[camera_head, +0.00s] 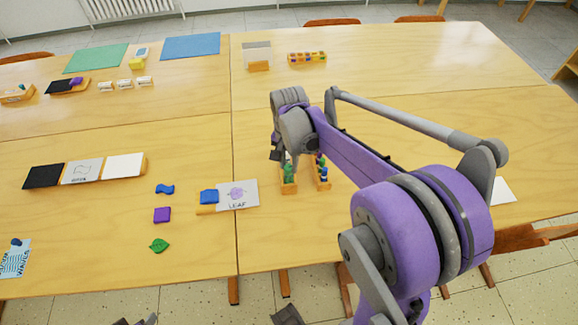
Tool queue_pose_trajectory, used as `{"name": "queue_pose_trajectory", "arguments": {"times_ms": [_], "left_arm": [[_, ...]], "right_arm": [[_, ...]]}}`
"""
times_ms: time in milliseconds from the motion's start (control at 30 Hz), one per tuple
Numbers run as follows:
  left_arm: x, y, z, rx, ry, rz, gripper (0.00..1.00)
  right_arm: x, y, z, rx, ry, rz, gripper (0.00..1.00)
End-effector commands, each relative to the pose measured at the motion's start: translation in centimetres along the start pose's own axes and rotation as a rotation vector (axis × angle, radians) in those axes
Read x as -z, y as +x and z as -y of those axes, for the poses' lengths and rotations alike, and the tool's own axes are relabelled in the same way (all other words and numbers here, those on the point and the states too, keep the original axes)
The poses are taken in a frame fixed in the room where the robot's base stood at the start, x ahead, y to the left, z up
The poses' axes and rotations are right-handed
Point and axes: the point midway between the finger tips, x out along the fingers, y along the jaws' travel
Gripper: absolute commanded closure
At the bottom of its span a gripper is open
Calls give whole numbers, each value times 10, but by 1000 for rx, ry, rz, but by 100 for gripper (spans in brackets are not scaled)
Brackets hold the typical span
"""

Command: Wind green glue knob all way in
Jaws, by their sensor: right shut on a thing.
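The green glue (288,172) stands in a small wooden holder (288,188) near the middle of the right-hand table. My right gripper (278,153) is at the top of the green glue and shut on it. Its wrist hides the fingertips and most of the grip, so the knob itself is not clear to see. A second wooden holder (323,184) with blue and green pieces stands just right of it. Dark grey tips of what looks like my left gripper (136,322) show at the bottom edge, cut off, away from the table objects.
A LEAF card (243,194) and a blue block (209,197) lie left of the glue. A purple block (162,215) and a green leaf shape (159,246) lie further left. My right arm covers much of the right table.

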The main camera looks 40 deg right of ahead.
Motion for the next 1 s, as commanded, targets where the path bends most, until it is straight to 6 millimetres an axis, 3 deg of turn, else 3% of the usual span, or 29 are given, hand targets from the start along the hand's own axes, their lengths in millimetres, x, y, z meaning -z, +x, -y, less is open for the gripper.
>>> {"name": "queue_pose_trajectory", "arguments": {"times_ms": [300, 800, 1000], "left_arm": [[0, 0, 0, 0, 0, 0, 50], [3, -4, 0, 0, 0, -2, 50], [3, -4, 0, 0, 0, -2, 50]], "right_arm": [[0, 0, 0, 0, -50, 0, 90], [0, 0, 0, 0, -799, 0, 90], [0, 0, 0, 0, -988, 0, 90]]}}
